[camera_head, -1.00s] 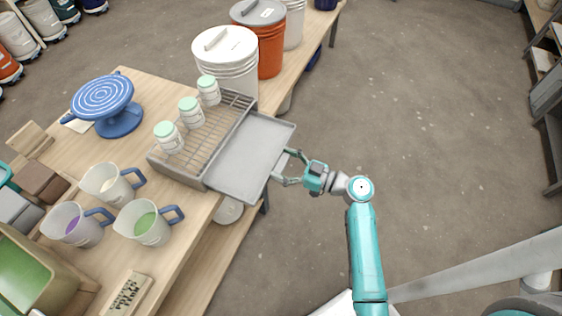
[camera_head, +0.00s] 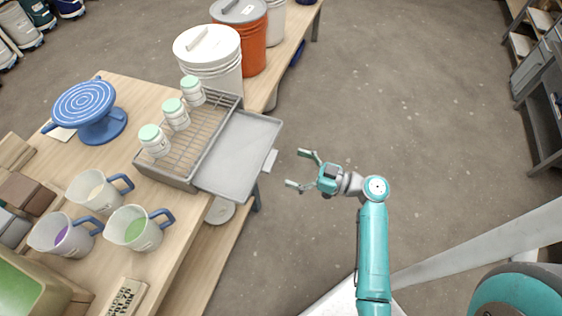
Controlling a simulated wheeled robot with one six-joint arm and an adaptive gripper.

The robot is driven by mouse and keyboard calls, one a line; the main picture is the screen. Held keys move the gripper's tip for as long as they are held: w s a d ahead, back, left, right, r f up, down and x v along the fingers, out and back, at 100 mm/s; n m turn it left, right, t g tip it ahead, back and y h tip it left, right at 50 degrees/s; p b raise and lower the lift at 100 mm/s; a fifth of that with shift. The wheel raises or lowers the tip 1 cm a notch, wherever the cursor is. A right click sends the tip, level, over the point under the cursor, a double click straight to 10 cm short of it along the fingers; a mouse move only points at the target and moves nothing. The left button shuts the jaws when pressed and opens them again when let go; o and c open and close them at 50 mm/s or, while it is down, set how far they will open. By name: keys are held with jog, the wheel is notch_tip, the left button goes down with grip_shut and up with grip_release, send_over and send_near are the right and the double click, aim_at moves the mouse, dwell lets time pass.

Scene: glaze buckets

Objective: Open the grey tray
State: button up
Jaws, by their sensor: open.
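The grey tray (camera_head: 238,158) is pulled out to the right from under a grey wire rack unit (camera_head: 163,178), past the table's edge. A pale handle (camera_head: 270,160) shows on its right side. The tray looks empty. Several white jars with mint lids, such as one jar (camera_head: 154,142), stand on the rack. My gripper (camera_head: 296,169) is open and empty to the right of the tray handle, with a gap between them. Its fingers point left toward the handle.
The wooden table (camera_head: 147,91) also holds a blue turntable (camera_head: 88,110), several measuring jugs such as one with green liquid (camera_head: 134,229), a white bucket (camera_head: 207,55) and an orange bucket (camera_head: 252,45). The floor (camera_head: 400,90) to the right is clear.

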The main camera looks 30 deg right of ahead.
jog(key=shift+v, duration=2.45)
jog(key=s+a+f+m+g+h, duration=0.1)
jog(key=s+a+f+m+h, duration=0.3)
jog(key=a+f, duration=0.4)
jog(key=s+a+f+m+g+h, duration=0.25)
jog(key=s+f+m+h, duration=0.2)
jog(key=s, duration=0.35)
jog(key=s+a+r+n+t+h, duration=0.1)
jog(key=s+r+t, duration=0.3)
jog(key=s+r, duration=1)
notch_tip(320, 180, up, 5)
jog(key=shift+s+a+f+h, duration=0.1)
jog(key=shift+s+a+h, duration=0.25)
jog(key=shift+h, duration=0.2)
